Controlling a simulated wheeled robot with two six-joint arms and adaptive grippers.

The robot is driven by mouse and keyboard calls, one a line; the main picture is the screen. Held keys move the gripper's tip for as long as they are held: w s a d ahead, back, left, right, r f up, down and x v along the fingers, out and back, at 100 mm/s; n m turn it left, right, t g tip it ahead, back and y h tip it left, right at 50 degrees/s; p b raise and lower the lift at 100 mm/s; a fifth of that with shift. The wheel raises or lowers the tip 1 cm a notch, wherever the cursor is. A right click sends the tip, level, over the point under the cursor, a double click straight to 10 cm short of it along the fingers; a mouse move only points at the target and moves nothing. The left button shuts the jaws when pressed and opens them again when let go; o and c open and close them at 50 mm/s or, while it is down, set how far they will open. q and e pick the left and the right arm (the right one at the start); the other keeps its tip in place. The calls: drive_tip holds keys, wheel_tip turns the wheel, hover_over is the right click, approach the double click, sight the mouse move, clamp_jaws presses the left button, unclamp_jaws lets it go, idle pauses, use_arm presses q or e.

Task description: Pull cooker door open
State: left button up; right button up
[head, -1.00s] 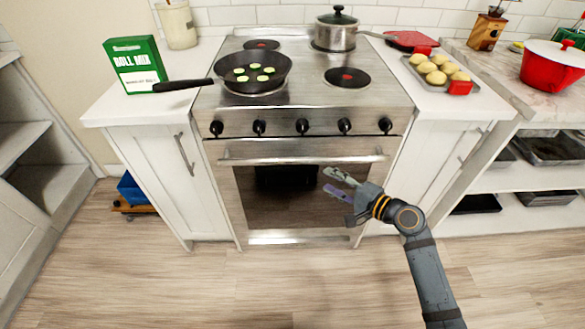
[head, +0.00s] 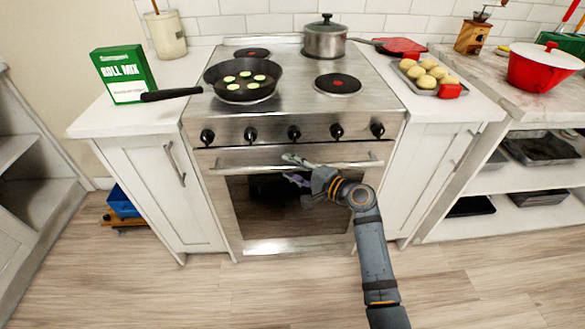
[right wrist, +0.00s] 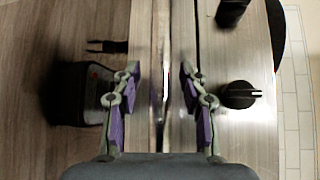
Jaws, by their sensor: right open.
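The cooker (head: 222,132) stands between two white counters. Its door (head: 290,225) is shut, with a dark glass window and a steel bar handle (head: 240,169) along the top. My right gripper (head: 287,169) is open at about the middle of the handle and hides part of it. In the right wrist view the two fingers of the gripper (right wrist: 160,78) are spread, and the handle (right wrist: 162,50) runs up the picture in the gap between them. Neither finger is closed on it. I cannot tell how far the fingertips reach past the bar. My left gripper is not in view.
Several black knobs sit above the door; one knob (right wrist: 238,95) is close to the right-hand finger in the wrist view. A frying pan (head: 243,95) and a steel pot (head: 325,40) stand on the hob. The wooden floor (head: 230,290) before the cooker is clear.

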clamp_jaws()
drive_tip(key=shift+f, duration=0.15)
idle(0.4)
